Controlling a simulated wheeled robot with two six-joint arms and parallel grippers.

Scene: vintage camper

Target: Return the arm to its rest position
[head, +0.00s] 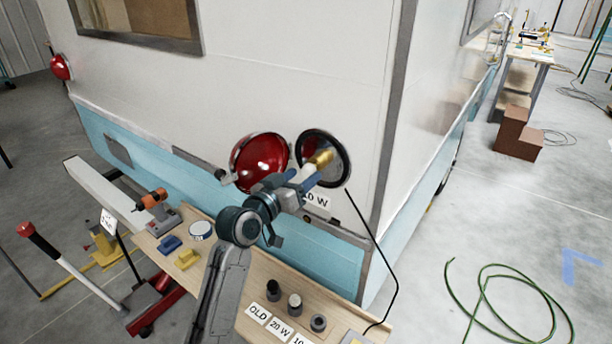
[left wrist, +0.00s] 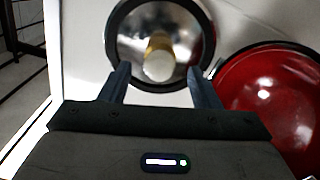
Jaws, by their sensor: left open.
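My left gripper (head: 312,179) is open in front of the round lamp housing (head: 341,166) on the camper's corner. A bulb with a brass-coloured base (head: 320,157) sits in the housing. In the left wrist view the bulb (left wrist: 158,63) shows beyond and between my two spread fingers (left wrist: 161,85), with its pale end facing me. I cannot tell from these frames whether a finger touches it. The red lens (head: 260,162) is beside the housing, close to my gripper; it also shows in the left wrist view (left wrist: 275,100). My right gripper is out of view.
A wooden bench (head: 237,272) below holds dark cup-like holders (head: 295,304), label cards (head: 281,329), a drill (head: 156,205) and small blue and yellow pieces. A black cable (head: 391,262) hangs from the lamp. A green hose (head: 487,298) lies on the open floor at right.

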